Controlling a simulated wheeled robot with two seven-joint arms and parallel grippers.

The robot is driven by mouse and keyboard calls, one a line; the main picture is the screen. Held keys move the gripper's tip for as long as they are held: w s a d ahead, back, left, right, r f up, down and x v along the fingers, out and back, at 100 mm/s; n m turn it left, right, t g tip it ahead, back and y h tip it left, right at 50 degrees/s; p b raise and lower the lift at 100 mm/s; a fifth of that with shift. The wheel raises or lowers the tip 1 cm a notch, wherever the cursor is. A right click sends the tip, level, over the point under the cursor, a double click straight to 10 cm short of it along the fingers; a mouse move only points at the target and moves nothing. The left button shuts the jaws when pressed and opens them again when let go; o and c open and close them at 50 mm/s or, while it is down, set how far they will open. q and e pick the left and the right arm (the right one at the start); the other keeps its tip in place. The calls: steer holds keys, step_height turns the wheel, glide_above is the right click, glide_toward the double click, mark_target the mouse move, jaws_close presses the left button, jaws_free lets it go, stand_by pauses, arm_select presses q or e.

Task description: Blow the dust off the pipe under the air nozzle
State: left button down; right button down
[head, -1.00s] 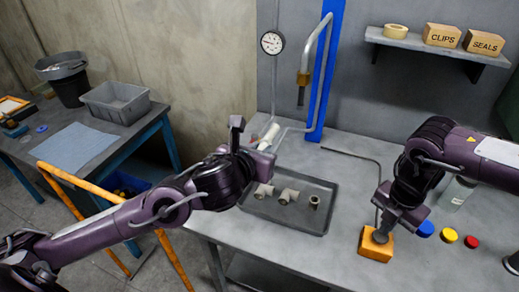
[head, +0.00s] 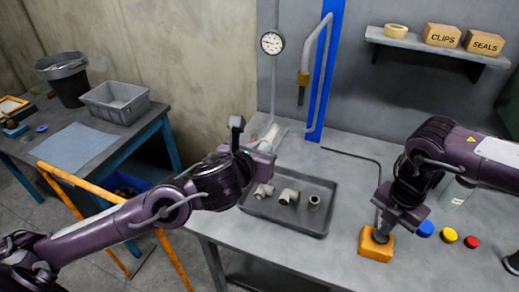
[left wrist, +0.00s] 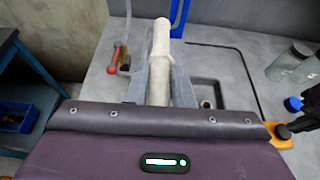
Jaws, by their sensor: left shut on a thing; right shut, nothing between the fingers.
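My left gripper (head: 266,154) is shut on a pale, whitish pipe (left wrist: 160,62), which stands up between the two fingers in the left wrist view. In the head view the pipe (head: 268,135) is partly hidden by my gripper. The air nozzle (head: 302,90) hangs from a bent grey tube on a blue post, above and to the right of the held pipe, apart from it. I cannot make out dust on the pipe. My right gripper (head: 381,234) is shut and empty, its tips at the top of an orange block (head: 374,249); whether they press it is unclear.
A dark tray (head: 310,226) with three pipe fittings lies below the left gripper. A thin dark line (head: 350,158) runs across the table to the orange block. Blue, yellow and red caps (head: 449,235) and a bottle (head: 457,193) are at the right. The front middle is clear.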

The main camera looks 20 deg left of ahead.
arm_select(q)
steer(key=shift+d, duration=0.1)
steer(key=s+d+f+m+t+h, duration=0.2)
steer(key=s+d+m+t+h, duration=0.2)
steer(key=s+d+m+h, duration=0.25)
steer(key=w+a, duration=0.2)
steer(key=w, duration=0.9)
steer(key=shift+w, duration=0.35)
stand_by(0.6)
arm_select(e)
steer(key=shift+f, duration=1.25)
stand_by(3.3)
